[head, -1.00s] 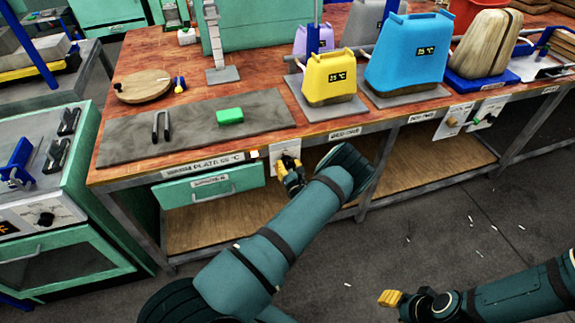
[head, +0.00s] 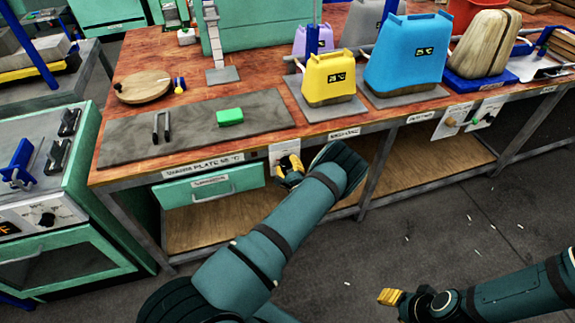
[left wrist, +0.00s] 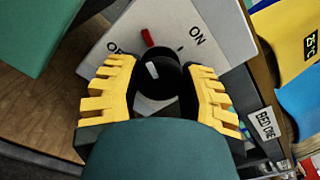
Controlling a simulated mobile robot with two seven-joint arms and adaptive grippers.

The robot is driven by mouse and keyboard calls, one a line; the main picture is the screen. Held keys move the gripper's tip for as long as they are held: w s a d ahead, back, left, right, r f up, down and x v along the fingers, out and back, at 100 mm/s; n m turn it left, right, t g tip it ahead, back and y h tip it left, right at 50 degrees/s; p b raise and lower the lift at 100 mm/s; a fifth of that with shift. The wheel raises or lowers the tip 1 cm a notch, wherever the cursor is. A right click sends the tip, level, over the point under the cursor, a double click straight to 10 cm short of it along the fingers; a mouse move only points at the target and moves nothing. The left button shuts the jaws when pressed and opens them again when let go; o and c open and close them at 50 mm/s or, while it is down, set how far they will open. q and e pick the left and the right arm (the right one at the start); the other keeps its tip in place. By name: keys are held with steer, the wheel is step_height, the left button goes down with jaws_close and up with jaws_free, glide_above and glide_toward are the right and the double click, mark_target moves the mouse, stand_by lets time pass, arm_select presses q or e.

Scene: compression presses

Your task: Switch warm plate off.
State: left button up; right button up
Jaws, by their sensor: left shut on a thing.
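The warm plate (head: 255,105) is a flat grey slab at the front left of the wooden bench, with a label (head: 205,165) on the edge below. Its white switch panel (head: 284,149) hangs at the bench front, right of the label. In the left wrist view the panel (left wrist: 205,20) reads ON at right and a partly hidden OFF at left. My left gripper (head: 290,171) is at the panel; its yellow fingers are on both sides of the black knob (left wrist: 160,78), shut on it. A red mark shows just beyond the knob. My right gripper (head: 390,297) is low at right, away from the bench.
A green block (head: 230,116) and dark tongs (head: 160,126) lie on the slab. A mint drawer (head: 213,186) is left of the panel. Yellow (head: 329,75) and blue (head: 408,55) presses stand to the right. The floor in front of the bench is open.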

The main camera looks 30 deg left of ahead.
arm_select(q)
steer(key=n, duration=0.5)
steer(key=shift+n, duration=2.5)
steer(key=shift+r, duration=0.1)
steer(key=o, duration=1.2)
steer(key=shift+d, duration=0.1)
steer(key=v, duration=1.1)
steer(key=shift+s+d, duration=0.25)
steer(key=shift+d, duration=0.1)
